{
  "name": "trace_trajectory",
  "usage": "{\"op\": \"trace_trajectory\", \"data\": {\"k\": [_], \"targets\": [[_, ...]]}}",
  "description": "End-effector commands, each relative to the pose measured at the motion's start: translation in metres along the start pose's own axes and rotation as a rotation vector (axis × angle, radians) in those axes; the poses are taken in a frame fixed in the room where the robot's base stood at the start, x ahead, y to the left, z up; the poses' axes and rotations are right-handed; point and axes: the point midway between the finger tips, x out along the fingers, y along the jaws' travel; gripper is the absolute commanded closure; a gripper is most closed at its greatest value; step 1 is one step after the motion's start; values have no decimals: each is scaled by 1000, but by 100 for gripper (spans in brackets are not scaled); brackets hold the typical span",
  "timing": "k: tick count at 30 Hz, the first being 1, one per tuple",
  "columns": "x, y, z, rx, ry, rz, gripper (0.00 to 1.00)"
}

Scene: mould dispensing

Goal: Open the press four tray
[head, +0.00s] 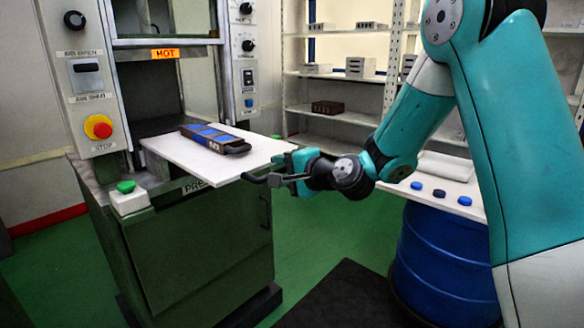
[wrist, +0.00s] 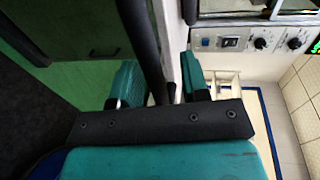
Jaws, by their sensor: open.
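The press (head: 190,250) stands at the left, a green and grey machine with a "HOT" label. Its white tray (head: 215,165) sticks out of the opening toward the front right. A dark mould with blue bands (head: 214,138) lies on the tray. A dark bar handle (head: 262,180) is at the tray's front edge. My gripper (head: 290,172) is at this handle, at the tray's right front corner. In the wrist view my gripper (wrist: 163,85) has its teal fingers apart, with a dark bar (wrist: 148,50) running up between them. Whether the fingers touch the bar is unclear.
A blue barrel (head: 440,265) with a white board (head: 455,190) on top stands at the right, several blue and dark round pieces on it. Shelves (head: 340,115) with blocks stand behind. A green button box (head: 128,198) is at the press's left front.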

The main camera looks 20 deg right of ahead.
Motion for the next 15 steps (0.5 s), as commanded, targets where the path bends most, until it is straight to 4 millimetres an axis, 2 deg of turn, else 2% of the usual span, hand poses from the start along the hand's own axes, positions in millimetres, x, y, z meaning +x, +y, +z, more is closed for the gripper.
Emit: {"op": "trace_trajectory", "data": {"k": [5, 15], "targets": [[-18, 2, -2, 1, 4, 1, 58], [-96, 4, -2, -5, 6, -7, 58]]}}
